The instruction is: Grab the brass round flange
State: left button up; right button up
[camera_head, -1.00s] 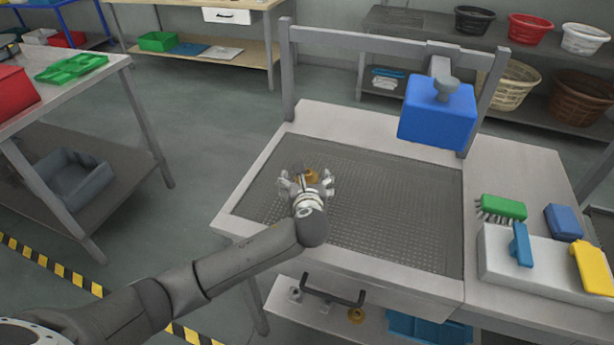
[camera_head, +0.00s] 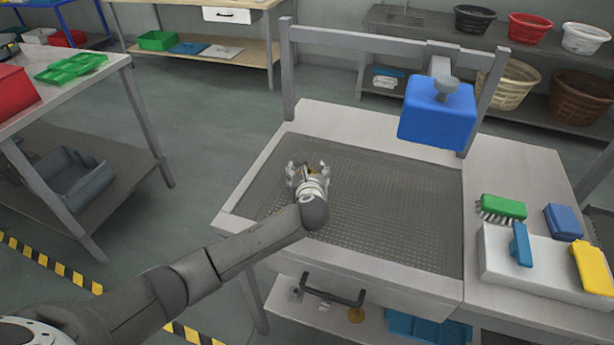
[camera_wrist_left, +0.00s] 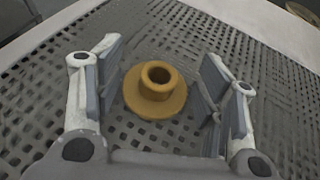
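The brass round flange (camera_wrist_left: 155,92) lies on the perforated tray of the tank in the left wrist view, its hub and hole facing up. My left gripper (camera_wrist_left: 158,88) is open, with one finger on each side of the flange and gaps showing on both sides. In the head view my left gripper (camera_head: 307,170) is over the left part of the perforated tray (camera_head: 400,210), and only a bit of the flange shows between its fingers. My right gripper is not in view.
A blue box (camera_head: 437,112) hangs on a grey frame behind the tray. A green brush (camera_head: 502,207), a blue brush (camera_head: 521,245) and a yellow piece (camera_head: 592,266) are at the right. The rest of the tray is clear.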

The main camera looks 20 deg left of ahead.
pick_arm(q)
jog(key=c, duration=0.7)
jog(key=shift+r, duration=0.1)
jog(key=shift+c, duration=0.3)
jog(key=shift+r, duration=0.1)
